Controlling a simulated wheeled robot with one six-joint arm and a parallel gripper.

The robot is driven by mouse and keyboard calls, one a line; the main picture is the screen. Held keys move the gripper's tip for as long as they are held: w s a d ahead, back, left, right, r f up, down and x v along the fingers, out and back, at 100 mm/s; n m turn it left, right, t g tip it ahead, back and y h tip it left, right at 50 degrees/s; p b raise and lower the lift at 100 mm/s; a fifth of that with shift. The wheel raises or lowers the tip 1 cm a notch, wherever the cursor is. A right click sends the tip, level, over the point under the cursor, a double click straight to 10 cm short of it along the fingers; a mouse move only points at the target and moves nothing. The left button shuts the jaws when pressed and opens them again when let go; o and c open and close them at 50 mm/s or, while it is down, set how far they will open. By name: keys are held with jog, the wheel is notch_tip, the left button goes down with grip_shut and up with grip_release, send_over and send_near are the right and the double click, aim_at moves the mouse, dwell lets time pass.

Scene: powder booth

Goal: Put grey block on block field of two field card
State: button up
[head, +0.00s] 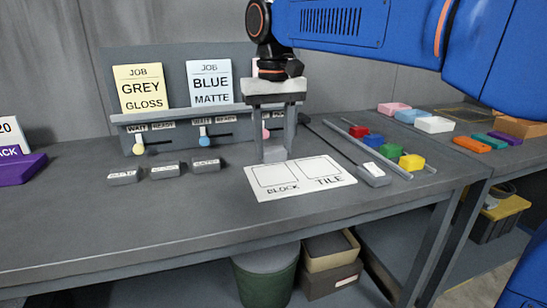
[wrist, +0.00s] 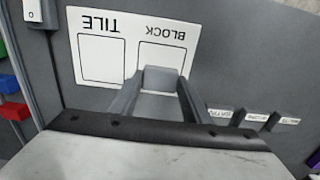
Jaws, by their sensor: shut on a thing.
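The two field card (head: 333,181) is white and lies flat on the bench, its block field (head: 275,176) on the left and tile field (head: 318,168) on the right. My gripper (head: 273,152) points down at the card's back left edge, shut on the grey block (head: 274,154). In the wrist view, the grey block (wrist: 158,78) sits between the two fingers and overlaps the block field (wrist: 165,55). Part of the block is hidden by the fingers. I cannot tell whether it touches the card.
Labelled grey pieces (head: 165,170) lie left of the card. Behind stands a rack with a yellow grey-gloss job card (head: 143,88), a blue-matte card (head: 209,83) and sliders.

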aim_at(274, 149)
jog(key=shift+f, duration=1.75)
jog(key=o, duration=1)
jog(key=shift+f, duration=0.1)
jog(key=shift+o, duration=0.2)
notch_tip(274, 149, up, 12)
